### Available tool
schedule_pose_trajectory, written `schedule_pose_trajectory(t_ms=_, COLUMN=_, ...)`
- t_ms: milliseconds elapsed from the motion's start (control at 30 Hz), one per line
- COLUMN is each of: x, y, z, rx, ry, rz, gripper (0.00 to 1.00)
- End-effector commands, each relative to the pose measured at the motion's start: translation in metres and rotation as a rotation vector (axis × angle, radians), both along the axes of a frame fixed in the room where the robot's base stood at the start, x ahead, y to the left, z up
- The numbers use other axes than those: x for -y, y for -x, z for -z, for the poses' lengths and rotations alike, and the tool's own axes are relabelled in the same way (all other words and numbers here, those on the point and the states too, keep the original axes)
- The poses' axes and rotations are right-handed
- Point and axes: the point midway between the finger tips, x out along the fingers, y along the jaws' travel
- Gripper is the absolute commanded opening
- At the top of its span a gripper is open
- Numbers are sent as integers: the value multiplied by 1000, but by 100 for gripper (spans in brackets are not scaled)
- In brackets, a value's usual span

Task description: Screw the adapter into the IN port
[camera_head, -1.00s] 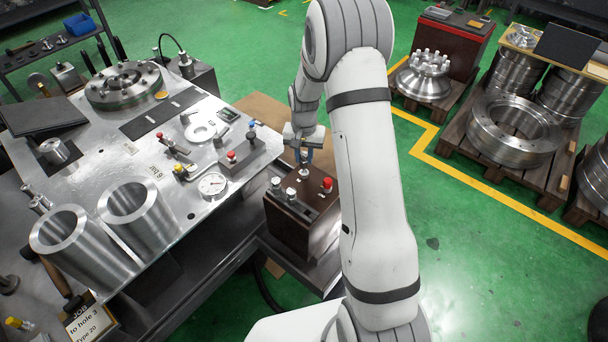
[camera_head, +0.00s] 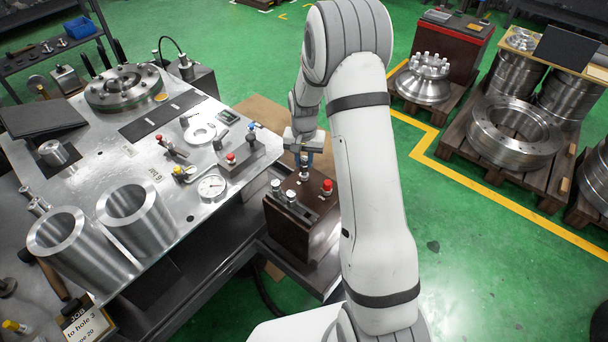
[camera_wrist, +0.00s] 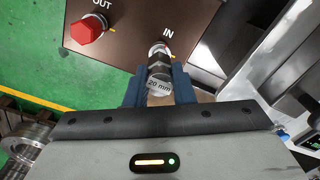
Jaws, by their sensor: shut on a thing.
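My gripper (camera_wrist: 159,90) is shut on the adapter (camera_wrist: 159,66), a metal fitting held between two blue jaws in the wrist view. A red cap (camera_wrist: 88,28) sits by the OUT lettering. In the head view, my gripper (camera_head: 304,166) points down over the brown block (camera_head: 290,232), with the red cap (camera_head: 327,186) to its right.
Left of the block, the metal table (camera_head: 120,165) holds a round gauge (camera_head: 211,186), two thick metal sleeves (camera_head: 135,215) and a flanged disc (camera_head: 122,88). Small silver fittings (camera_head: 284,192) stand on the block's left side. Green floor lies beyond on the right.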

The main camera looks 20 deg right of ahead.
Motion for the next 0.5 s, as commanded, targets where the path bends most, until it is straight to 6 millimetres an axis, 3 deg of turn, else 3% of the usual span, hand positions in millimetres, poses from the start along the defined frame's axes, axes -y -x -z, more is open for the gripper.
schedule_pose_trajectory(t_ms=500, x=0, y=0, z=14, rx=0, ry=0, rz=0, gripper=0)
